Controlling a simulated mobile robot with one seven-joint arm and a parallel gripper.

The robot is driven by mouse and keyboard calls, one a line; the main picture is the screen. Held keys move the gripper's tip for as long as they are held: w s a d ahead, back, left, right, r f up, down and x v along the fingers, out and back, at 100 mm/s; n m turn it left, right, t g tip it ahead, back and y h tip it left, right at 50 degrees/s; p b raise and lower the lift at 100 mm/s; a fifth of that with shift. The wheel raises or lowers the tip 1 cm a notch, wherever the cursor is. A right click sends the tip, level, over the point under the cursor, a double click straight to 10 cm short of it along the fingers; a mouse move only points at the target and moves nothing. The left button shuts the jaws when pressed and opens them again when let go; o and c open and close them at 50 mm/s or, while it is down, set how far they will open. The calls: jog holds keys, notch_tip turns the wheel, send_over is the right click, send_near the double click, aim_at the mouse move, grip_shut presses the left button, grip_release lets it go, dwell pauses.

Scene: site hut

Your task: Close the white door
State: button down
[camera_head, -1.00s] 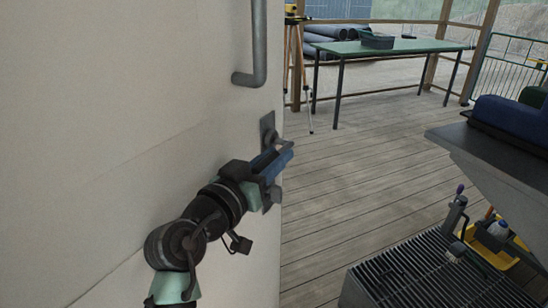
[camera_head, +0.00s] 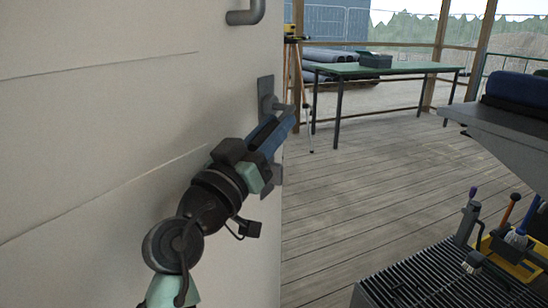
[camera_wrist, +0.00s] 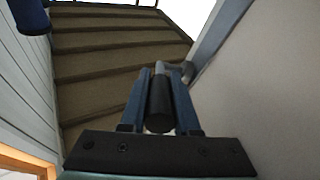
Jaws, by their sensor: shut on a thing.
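The white door (camera_head: 90,120) fills the left of the head view, its edge running down the middle of the picture. A grey pull bar (camera_head: 246,14) shows at its top. Near the edge is a metal plate with a lever handle (camera_head: 283,107). My gripper (camera_head: 285,122) is at this handle, with its blue fingers pointing up and to the right. In the wrist view the two blue fingers are shut around the dark grip of the handle (camera_wrist: 160,105). The handle's bent end reaches toward the door face at right. The fingers partly hide the plate.
A dark slatted surface (camera_head: 430,280) stands at the lower right, with a yellow tool caddy (camera_head: 515,262) behind it. A grey ledge (camera_head: 505,130) juts in at right. A green table (camera_head: 385,68) stands farther back. The plank floor (camera_head: 370,190) between is clear.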

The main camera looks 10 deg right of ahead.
jog(key=f+t+h+b, duration=0.1)
jog(key=b, duration=0.4)
jog(key=f+b, duration=0.1)
jog(key=b, duration=0.5)
jog(key=shift+w+d+t+h, duration=0.15)
jog(key=shift+w+t+h, duration=0.1)
jog(key=shift+t+h, duration=0.15)
jog(key=shift+b, duration=1.05)
jog(key=shift+w+r+t+h+b, duration=0.15)
jog(key=shift+t+h+b, duration=0.25)
jog(key=shift+b, duration=0.35)
jog(key=shift+d, duration=0.2)
